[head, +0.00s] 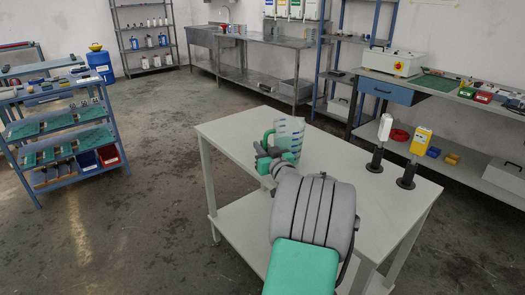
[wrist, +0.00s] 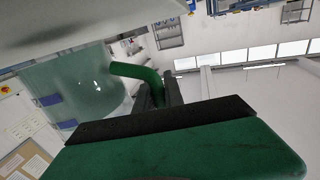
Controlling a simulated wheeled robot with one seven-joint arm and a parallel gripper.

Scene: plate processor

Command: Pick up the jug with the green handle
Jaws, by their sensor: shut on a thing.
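The jug (head: 289,136) is clear with a bluish tint and has a green handle on its left side. It is at the far-left part of the white table, upright in the head view. My gripper (head: 266,157) is at the jug's left side and is shut on the green handle (head: 268,139). In the wrist view the clear jug body (wrist: 80,88) is at the left, and the green handle (wrist: 140,75) runs down between the dark fingers (wrist: 160,95). I cannot tell whether the jug's base touches the table.
A blue shelf cart (head: 60,130) stands at the left. A steel bench (head: 260,42) is along the back wall. Open floor lies left of the table.

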